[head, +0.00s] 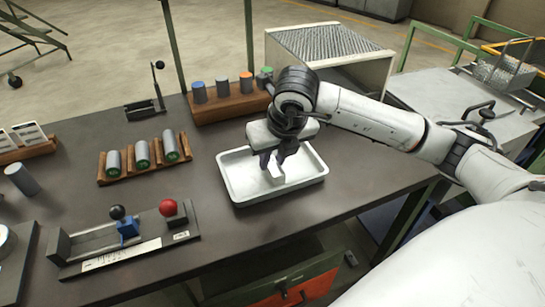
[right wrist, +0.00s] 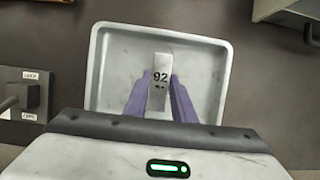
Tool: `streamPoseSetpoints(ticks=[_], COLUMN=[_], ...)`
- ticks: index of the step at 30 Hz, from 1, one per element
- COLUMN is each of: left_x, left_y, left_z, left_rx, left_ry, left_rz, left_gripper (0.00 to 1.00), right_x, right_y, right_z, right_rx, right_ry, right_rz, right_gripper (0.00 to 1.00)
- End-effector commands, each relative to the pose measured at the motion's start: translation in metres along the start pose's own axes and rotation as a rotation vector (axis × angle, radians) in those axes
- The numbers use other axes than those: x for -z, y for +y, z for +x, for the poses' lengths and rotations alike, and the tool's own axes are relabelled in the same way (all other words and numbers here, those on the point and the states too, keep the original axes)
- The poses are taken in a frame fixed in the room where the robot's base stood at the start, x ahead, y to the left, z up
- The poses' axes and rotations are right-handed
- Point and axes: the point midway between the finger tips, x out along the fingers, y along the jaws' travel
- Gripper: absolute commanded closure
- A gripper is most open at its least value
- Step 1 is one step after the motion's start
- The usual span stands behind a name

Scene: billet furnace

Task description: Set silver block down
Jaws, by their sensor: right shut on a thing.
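The silver block (head: 277,173) is between the fingers of my right gripper (head: 273,161), over the white tray (head: 240,182). In the right wrist view the silver block (right wrist: 162,66) shows the number 92 on its face. The two purple fingers (right wrist: 159,88) lie along its two sides, shut on it. The tray (right wrist: 111,60) surrounds the block on all sides there. I cannot tell whether the block touches the tray floor. The rest of the tray looks empty. My left gripper is not in view.
A wooden rack with several grey cylinders (head: 143,157) stands left of the tray. Another rack with coloured-top cylinders (head: 222,91) is behind it. A lever panel with a red knob (head: 168,208) is at front left. Bare dark table surrounds the tray.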

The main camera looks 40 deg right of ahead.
Motion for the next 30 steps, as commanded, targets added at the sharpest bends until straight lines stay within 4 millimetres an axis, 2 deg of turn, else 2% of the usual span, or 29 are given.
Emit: streamPoseSetpoints(ticks=[8, 9, 12, 23, 26, 30], left_x=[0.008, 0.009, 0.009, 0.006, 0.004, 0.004], left_y=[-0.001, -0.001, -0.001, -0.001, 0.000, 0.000], left_z=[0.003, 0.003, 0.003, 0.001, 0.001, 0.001], left_rx=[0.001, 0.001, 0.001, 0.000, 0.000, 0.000], left_ry=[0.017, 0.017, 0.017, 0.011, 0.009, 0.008], left_rz=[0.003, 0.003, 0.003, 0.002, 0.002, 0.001], left_gripper=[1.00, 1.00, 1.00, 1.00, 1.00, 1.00], right_x=[-0.002, 0.000, 0.000, -0.001, -0.002, -0.002], right_y=[0.000, 0.000, 0.000, 0.001, 0.001, 0.001], right_z=[0.001, 0.002, 0.001, -0.004, -0.016, -0.046], right_rx=[-0.002, -0.001, -0.001, -0.002, -0.003, -0.004], right_ry=[-0.008, -0.003, -0.003, -0.004, -0.007, -0.009], right_rz=[0.001, 0.000, 0.000, 0.000, -0.001, -0.001], right_gripper=[1.00, 0.72, 0.58, 0.58, 0.58, 0.58])
